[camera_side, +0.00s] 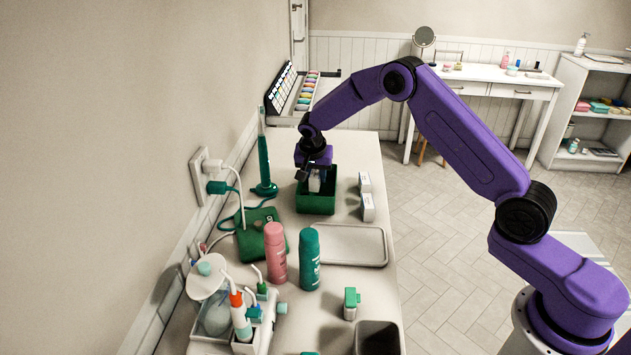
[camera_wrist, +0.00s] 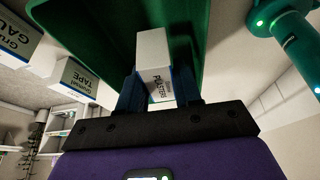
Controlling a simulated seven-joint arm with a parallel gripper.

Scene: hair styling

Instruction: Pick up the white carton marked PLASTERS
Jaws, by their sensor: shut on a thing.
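The white carton marked PLASTERS (camera_wrist: 154,62) is between the two fingers of my gripper (camera_wrist: 160,92) in the wrist view. My gripper is shut on it. In the side view my gripper (camera_side: 314,178) points down at the green open bin (camera_side: 316,206), and the carton (camera_side: 314,184) shows at the bin's opening, partly hidden by the gripper. I cannot tell whether the carton touches the bin's floor. The green bin wall (camera_wrist: 100,28) surrounds it closely in the wrist view.
Two white cartons (camera_side: 367,207) (camera_side: 364,182) stand right of the bin; the wrist view shows TAPE (camera_wrist: 78,80) and GAUZE (camera_wrist: 14,40) labels. A green electric toothbrush (camera_side: 263,165) stands left. An empty tray (camera_side: 345,258) and two bottles (camera_side: 275,252) (camera_side: 309,260) are nearer.

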